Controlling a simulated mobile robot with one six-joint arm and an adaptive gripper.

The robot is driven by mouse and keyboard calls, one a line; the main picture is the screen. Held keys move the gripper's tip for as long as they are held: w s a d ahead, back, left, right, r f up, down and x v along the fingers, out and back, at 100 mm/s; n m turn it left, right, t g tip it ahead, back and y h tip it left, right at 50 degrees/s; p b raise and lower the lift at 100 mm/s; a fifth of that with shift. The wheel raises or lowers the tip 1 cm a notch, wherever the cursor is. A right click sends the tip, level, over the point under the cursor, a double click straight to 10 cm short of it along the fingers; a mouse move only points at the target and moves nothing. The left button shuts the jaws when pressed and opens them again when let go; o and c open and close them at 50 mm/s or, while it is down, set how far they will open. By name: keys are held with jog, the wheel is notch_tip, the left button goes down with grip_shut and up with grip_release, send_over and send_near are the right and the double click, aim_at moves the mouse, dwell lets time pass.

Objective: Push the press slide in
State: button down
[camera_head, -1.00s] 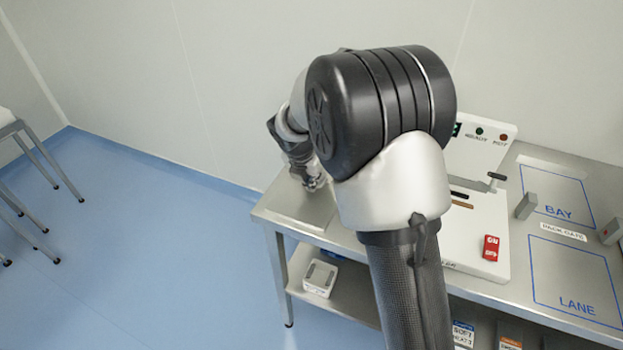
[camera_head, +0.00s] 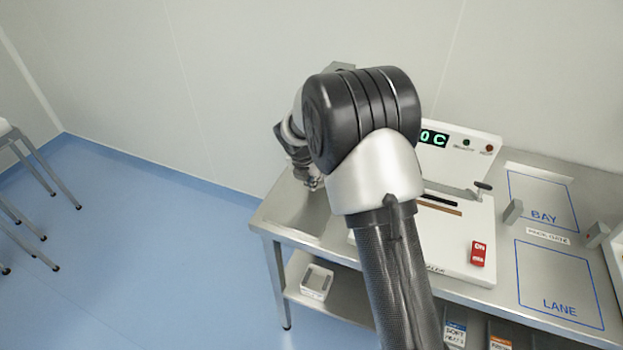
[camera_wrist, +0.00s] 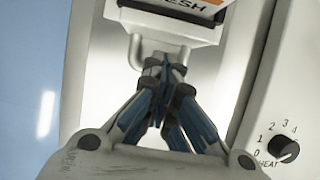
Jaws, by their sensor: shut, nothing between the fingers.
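In the wrist view a pale block, which looks like the press slide (camera_wrist: 204,35), is at the top, with a bent grey handle (camera_wrist: 136,52) below its dark-edged front. A label with orange and the letters "ESH" lies on it. My gripper (camera_wrist: 163,66) is shut and empty, its blue-sided fingers together at the handle. I cannot tell whether they touch it. In the head view my gripper (camera_head: 313,183) is low over the left end of the steel table, and my arm hides the slide. The white machine (camera_head: 468,225) stands right of my arm.
The machine has a HEAT dial (camera_wrist: 285,150), a red switch (camera_head: 479,253) and a lit display (camera_head: 433,138). Right of it are blue BAY and LANE outlines and small grey posts (camera_head: 513,211).

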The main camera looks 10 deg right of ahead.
jog(key=shift+w+a+r, duration=0.1)
jog(key=shift+w+r, duration=0.05)
jog(key=shift+w, duration=0.1)
jog(key=c, duration=2)
grip_release()
jog(key=shift+r, duration=0.15)
jog(key=shift+o, duration=0.3)
jog(key=shift+a+r, duration=0.1)
jog(key=shift+r, duration=0.2)
jog(key=o, duration=1.1)
jog(key=v, duration=1.1)
jog(key=shift+s+f, duration=0.1)
jog(key=shift+s, duration=0.25)
jog(key=shift+c, duration=0.2)
